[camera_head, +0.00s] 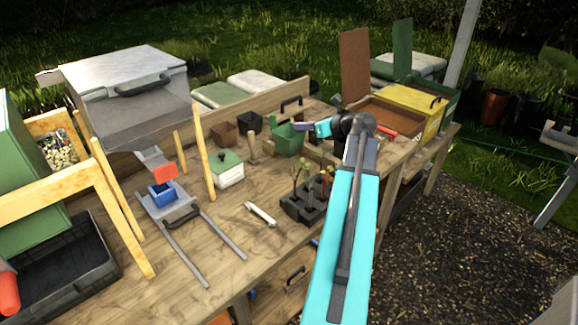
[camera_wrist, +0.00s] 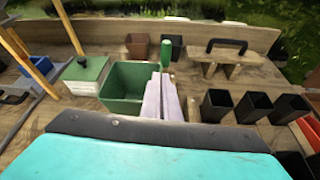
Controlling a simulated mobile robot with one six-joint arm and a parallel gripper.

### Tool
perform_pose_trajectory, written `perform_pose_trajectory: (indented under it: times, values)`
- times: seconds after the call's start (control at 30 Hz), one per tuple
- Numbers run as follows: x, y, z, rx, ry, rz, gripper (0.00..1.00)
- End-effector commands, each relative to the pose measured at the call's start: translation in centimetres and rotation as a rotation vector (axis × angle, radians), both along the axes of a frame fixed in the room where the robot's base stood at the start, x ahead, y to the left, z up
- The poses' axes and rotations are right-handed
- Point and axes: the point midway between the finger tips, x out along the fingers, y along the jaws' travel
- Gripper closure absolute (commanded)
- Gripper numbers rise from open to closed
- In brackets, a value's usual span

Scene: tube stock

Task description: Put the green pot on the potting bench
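The green pot (camera_head: 288,141) is an open, square-topped container on or just above the wooden potting bench (camera_head: 232,215); I cannot tell whether its base touches. The pot also shows in the wrist view (camera_wrist: 122,88), upright, with its inside visible. My gripper (camera_head: 303,127) reaches in from the right at the pot's rim. In the wrist view my gripper's pale fingers (camera_wrist: 163,90) are close together at the pot's right wall, one over the inside and one outside. They look shut on that wall. The fingers hide part of the wall.
A white box with a green lid (camera_wrist: 84,70) stands left of the pot. Brown (camera_wrist: 138,46) and black (camera_wrist: 172,46) pots stand behind. Several black pots (camera_wrist: 255,107) stand to the right. A black seedling tray (camera_head: 302,207) and white tool (camera_head: 261,214) lie nearer; bare bench lies between.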

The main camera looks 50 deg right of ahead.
Motion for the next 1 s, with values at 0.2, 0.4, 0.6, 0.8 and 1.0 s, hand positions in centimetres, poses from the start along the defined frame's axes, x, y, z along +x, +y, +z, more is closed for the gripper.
perform_pose_trajectory:
  times: [0.2,0.4,0.6,0.8,1.0]
  values:
    - [-0.2,-0.1,-2.1,0.003,0.000,-0.003,1.00]
    - [-0.2,-0.2,-4.4,0.002,0.000,-0.004,1.00]
    - [-0.2,-0.3,-5.6,0.000,-0.001,-0.005,1.00]
    - [-0.2,-0.3,-5.8,-0.001,-0.001,-0.005,1.00]
    - [-0.3,-0.3,-5.9,0.000,0.000,-0.005,1.00]
